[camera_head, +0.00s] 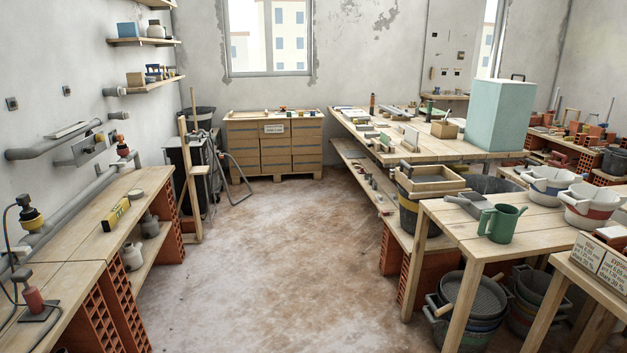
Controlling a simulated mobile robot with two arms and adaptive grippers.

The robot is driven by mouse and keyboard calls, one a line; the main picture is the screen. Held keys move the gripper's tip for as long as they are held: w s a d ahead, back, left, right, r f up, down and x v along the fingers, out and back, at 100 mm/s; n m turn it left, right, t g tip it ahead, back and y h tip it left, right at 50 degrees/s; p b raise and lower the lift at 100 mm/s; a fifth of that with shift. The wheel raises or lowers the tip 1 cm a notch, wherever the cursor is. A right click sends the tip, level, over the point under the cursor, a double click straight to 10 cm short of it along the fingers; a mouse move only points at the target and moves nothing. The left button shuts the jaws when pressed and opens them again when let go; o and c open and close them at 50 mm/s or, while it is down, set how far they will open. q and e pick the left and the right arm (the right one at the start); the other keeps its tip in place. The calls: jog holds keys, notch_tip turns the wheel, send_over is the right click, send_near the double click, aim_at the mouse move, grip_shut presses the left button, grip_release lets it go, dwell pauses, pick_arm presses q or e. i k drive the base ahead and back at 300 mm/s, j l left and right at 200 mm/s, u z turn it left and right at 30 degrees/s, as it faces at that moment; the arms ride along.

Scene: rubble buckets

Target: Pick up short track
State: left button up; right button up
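Neither of my grippers is in view. I cannot pick out the short track for sure. Several small flat and long pieces lie on the wooden workbench (462,153) at the centre right, and they are too small to tell apart. One is a pale upright piece (410,135) near the bench's middle. A grey flat piece (69,130) also lies on the pipe along the left wall.
A large pale teal block (500,115) stands on the workbench. A green watering can (502,222) and buckets (551,185) stand on the right table. A left bench (75,245) holds a yellow level (116,214). The middle floor (255,260) is clear.

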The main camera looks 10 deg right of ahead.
aim_at(401, 128)
jog(key=i+l+z, duration=0.1)
jog(key=i, duration=1.5)
jog(key=i+z, duration=0.15)
jog(key=i, duration=0.65)
jog(key=i+z, duration=0.1)
jog(key=i, duration=0.7)
jog(key=i+j+z, duration=0.1)
jog(key=i, duration=0.7)
jog(key=i+j+z, duration=0.2)
jog(key=i+z, duration=0.15)
jog(key=i+j+z, duration=0.3)
jog(key=i, duration=0.2)
jog(key=i+j+z, duration=0.35)
jog(key=j+z, duration=0.1)
jog(key=z, duration=0.25)
jog(key=i+j+z, duration=0.1)
jog(key=z, duration=0.2)
jog(key=i+j+z, duration=0.1)
jog(key=j+z, duration=0.3)
jog(key=j, duration=0.75)
jog(key=j+z, duration=0.4)
jog(key=j, duration=0.7)
